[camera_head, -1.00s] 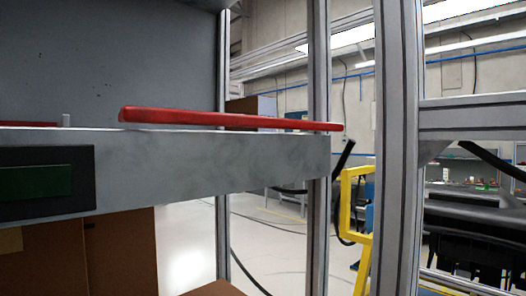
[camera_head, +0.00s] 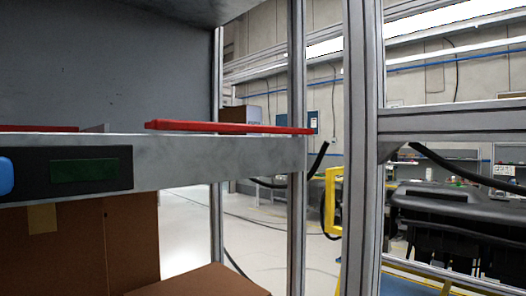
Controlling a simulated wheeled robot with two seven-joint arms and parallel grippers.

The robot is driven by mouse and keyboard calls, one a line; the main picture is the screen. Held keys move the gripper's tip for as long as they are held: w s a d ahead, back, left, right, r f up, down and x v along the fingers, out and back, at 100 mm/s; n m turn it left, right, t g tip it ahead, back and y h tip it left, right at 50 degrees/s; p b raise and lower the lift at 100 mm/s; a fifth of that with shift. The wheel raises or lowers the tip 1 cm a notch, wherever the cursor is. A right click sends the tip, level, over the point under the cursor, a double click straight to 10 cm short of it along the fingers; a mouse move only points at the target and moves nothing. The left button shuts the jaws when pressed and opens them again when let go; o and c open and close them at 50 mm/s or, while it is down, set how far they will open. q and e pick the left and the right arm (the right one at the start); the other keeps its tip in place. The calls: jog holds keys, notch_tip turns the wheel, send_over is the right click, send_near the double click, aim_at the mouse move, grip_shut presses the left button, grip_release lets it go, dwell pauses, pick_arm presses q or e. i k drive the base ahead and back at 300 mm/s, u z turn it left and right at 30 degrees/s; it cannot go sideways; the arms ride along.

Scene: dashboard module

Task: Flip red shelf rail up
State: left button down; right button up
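A long red rail (camera_head: 228,128) lies flat along the top front edge of a grey shelf (camera_head: 215,158), at its right part. A second red strip (camera_head: 38,129) shows at the far left of the shelf's top edge. The shelf front carries a dark panel with a green label (camera_head: 84,171). Neither of my grippers is in view, so I cannot see whether they are open or shut.
Metal frame posts (camera_head: 362,150) stand right of the shelf. Brown cardboard boxes (camera_head: 75,245) sit below it. A blue object (camera_head: 5,177) shows at the left edge. A yellow frame (camera_head: 333,200) and a dark machine (camera_head: 455,225) stand behind the posts.

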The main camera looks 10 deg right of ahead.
aim_at(156, 124)
jog(key=k, duration=0.15)
jog(key=z, duration=1)
jog(key=i, duration=0.5)
